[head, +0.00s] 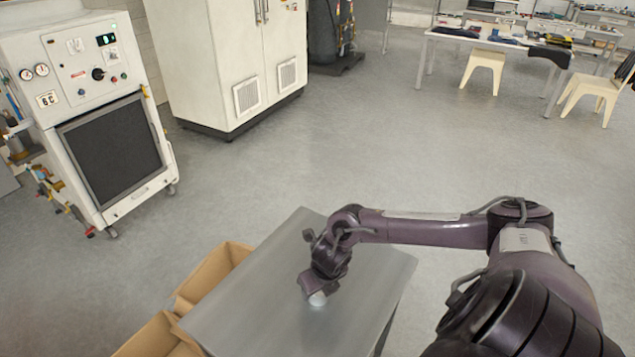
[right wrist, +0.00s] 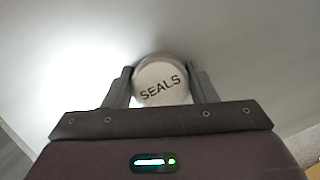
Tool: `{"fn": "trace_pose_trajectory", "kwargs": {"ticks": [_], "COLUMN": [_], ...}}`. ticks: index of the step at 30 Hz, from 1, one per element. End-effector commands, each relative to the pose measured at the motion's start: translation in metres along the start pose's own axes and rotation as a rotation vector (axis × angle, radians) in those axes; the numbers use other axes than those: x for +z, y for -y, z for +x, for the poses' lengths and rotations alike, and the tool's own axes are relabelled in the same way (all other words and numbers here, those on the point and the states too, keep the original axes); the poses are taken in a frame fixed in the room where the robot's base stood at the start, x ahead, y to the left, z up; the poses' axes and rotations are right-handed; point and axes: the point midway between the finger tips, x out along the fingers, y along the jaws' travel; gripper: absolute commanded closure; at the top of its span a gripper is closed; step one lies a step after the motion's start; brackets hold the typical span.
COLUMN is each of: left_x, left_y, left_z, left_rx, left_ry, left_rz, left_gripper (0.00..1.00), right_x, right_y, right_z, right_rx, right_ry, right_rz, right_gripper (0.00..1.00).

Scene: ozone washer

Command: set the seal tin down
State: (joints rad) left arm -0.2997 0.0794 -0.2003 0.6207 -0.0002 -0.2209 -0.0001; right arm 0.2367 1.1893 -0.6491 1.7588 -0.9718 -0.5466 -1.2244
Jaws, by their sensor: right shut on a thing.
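The seal tin (right wrist: 160,84) is a small round pale metal tin with "SEALS" on its lid. In the right wrist view it sits between the two fingers of my right gripper (right wrist: 160,86), which is shut on it. In the head view the tin (head: 317,299) shows just below my right gripper (head: 313,291), over the grey metal table (head: 255,285). I cannot tell whether the tin's base touches the tabletop. My left gripper is not in view.
The tabletop around the tin is clear. Open cardboard boxes (head: 212,273) stand against the table's left side. A white washer cabinet (head: 100,120) is at the far left, and a tall white cabinet (head: 230,60) stands at the back. The floor beyond the table is free.

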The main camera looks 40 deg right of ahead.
Motion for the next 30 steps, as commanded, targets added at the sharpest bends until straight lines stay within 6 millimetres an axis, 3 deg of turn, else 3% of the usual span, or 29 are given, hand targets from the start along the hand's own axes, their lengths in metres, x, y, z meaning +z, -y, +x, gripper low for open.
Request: {"fn": "trace_pose_trajectory", "kwargs": {"ticks": [8, 9, 14, 25, 30], "left_x": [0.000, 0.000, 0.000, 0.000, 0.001], "left_y": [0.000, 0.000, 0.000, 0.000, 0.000], "left_z": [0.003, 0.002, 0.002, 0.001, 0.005], "left_rx": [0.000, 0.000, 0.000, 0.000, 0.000], "left_ry": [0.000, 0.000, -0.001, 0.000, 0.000], "left_rz": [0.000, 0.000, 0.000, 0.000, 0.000], "left_gripper": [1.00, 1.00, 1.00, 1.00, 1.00], "right_x": [0.000, 0.000, 0.000, 0.001, 0.001], "right_y": [0.000, 0.000, 0.000, 0.000, 0.001], "right_z": [0.002, 0.002, 0.001, -0.005, -0.033], "right_rx": [0.001, 0.001, 0.001, 0.001, -0.001], "right_ry": [0.001, 0.001, 0.001, 0.003, 0.005], "right_rz": [0.000, 0.000, 0.000, -0.001, -0.005], "right_gripper": [0.72, 0.46, 0.27, 0.27, 0.27]}}
